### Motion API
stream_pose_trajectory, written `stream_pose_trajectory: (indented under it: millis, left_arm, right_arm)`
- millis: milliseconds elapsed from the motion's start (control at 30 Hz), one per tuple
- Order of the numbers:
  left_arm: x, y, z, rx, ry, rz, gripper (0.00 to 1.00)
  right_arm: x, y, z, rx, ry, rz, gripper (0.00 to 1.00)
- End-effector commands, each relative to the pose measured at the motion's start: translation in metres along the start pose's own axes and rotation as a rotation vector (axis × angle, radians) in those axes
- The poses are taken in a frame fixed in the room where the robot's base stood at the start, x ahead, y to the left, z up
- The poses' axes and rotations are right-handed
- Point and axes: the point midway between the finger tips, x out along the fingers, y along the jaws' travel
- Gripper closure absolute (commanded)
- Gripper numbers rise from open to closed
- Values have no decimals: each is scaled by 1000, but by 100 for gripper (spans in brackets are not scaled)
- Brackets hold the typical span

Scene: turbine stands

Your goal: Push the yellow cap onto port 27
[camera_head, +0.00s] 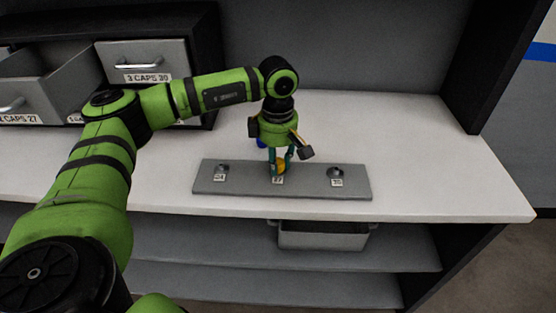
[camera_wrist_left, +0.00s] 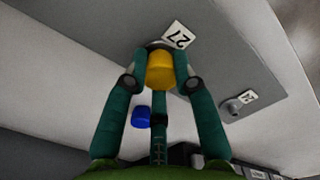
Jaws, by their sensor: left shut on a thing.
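The yellow cap (camera_wrist_left: 160,70) sits between the fingertips of my left gripper (camera_wrist_left: 161,80), which is shut on it. In the head view the yellow cap (camera_head: 281,168) shows partly behind the fingers of the left gripper (camera_head: 281,167), at the middle of the grey port plate (camera_head: 320,188). The label 27 (camera_wrist_left: 177,37) is right beside the cap in the wrist view. The port under the cap is mostly hidden, so I cannot tell how far the cap is seated. My right gripper is not in view.
Bare ports stand left (camera_head: 221,169) and right (camera_head: 335,172) on the plate. A blue cap (camera_wrist_left: 142,117) lies on the white table behind the plate. A drawer unit (camera_head: 150,60) with one open drawer stands at the back left. A grey bin (camera_head: 323,236) is on the shelf below.

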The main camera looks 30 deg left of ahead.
Motion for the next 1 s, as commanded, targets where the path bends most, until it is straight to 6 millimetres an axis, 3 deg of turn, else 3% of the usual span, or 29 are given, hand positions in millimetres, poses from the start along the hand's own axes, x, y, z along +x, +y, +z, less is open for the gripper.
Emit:
stream_pose_trajectory:
  millis: [133, 467, 500, 533, 800, 833, 1000]
  left_arm:
    - [11, -2, 1, 3, 2, -10, 100]
    - [12, -4, 1, 5, 2, -15, 100]
    - [12, -4, 1, 5, 2, -16, 57]
    - [11, -4, 1, 5, 2, -16, 45]
    - [8, -2, 0, 2, 1, -9, 45]
    - [8, -2, 0, 2, 1, -8, 37]
    - [7, -2, 0, 2, 1, -6, 37]
  right_arm:
    - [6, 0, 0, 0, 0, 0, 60]
    - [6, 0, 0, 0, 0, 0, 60]
    - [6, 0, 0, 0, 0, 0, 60]
    - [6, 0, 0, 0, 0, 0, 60]
    - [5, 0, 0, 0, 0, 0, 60]
    - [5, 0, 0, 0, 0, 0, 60]
    - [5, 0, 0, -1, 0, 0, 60]
